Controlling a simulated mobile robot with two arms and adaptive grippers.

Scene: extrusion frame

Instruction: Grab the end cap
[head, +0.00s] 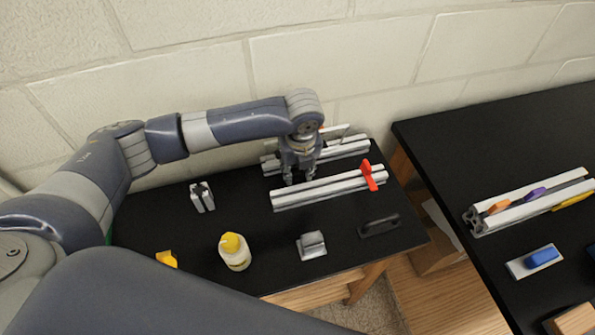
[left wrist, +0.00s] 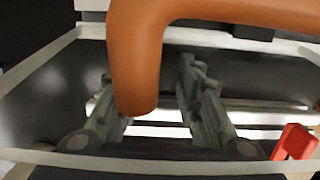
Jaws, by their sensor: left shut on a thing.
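My left gripper (head: 298,180) points down at the rear of the table, behind the front silver rail. Its two fingers also show in the left wrist view (left wrist: 150,95), with a gap between them. My right gripper is not in view.
The front rail (head: 325,188) carries a red clamp lever (head: 368,175). A rear rail (head: 345,150) lies behind. A yellow-capped bottle (head: 235,253), grey block (head: 312,246), black handle (head: 380,226) and metal piece (head: 202,197) stand around. Another black table (head: 470,150) is at right.

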